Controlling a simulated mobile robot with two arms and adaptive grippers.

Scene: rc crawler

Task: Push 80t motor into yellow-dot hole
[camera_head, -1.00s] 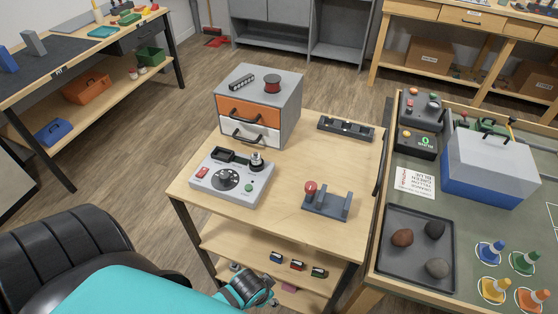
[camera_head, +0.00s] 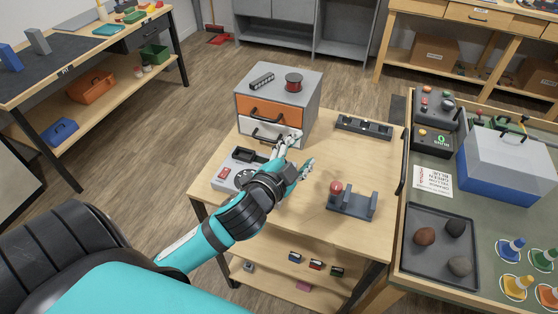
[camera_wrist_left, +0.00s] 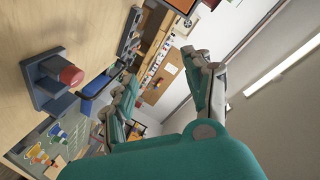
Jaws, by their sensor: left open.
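My left gripper (camera_head: 297,158) is open and empty above the wooden table (camera_head: 310,222), in front of the white lower drawer. Its two fingers also show spread apart in the left wrist view (camera_wrist_left: 162,72). The grey control box (camera_head: 228,172) is partly hidden behind my left arm; its dial shows only in part. I cannot pick out the 80t motor or a yellow-dot hole.
A grey drawer unit (camera_head: 313,108) stands at the table's back. A red-knobbed grey stand (camera_head: 349,203) is right of my gripper and shows in the wrist view (camera_wrist_left: 48,82). A dark slotted holder (camera_head: 363,127) lies at the back right. Bare tabletop lies between them.

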